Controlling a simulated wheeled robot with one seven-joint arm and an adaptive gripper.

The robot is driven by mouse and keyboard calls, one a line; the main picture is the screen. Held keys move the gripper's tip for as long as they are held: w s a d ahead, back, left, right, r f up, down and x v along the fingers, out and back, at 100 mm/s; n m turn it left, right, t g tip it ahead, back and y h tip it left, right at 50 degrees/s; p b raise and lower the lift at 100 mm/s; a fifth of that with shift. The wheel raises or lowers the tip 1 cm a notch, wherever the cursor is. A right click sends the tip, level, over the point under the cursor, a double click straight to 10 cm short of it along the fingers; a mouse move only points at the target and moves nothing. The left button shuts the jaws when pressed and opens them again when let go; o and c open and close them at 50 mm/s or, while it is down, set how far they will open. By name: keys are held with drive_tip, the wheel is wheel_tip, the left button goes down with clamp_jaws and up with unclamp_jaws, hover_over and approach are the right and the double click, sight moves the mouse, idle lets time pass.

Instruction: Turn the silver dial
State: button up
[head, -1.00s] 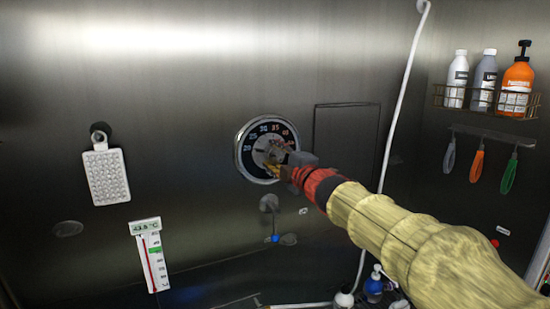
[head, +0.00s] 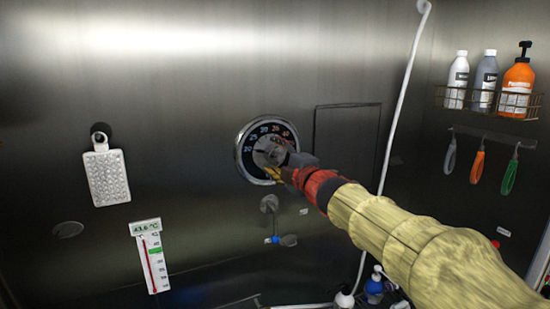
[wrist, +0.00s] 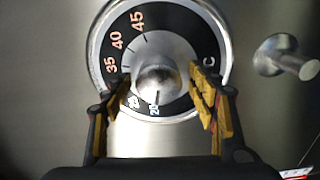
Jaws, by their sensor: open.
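The silver dial (head: 243,165) is on the steel wall, a round chrome rim around a black scale with orange-red and white numbers. In the wrist view the dial (wrist: 90,50) fills the upper middle, with its silver knob (wrist: 157,82) at the centre. A dark pointer line runs down from the knob near the lower numbers. My gripper (head: 278,163) is at the dial, covering its lower right in the head view. In the wrist view my gripper (wrist: 157,88) is open, one yellow-padded finger on each side of the knob. Gaps show between fingers and knob.
A thermometer (head: 149,260) with a small digital readout hangs at the lower left. A white shower head (head: 104,178) hangs left of the dial. A valve fitting (head: 269,205) sticks out below the dial. A white hose (head: 397,110) runs down the wall on the right.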

drive_tip(key=v, duration=1.1)
drive_tip(key=shift+s+d, duration=0.15)
drive_tip(key=shift+s, duration=0.25)
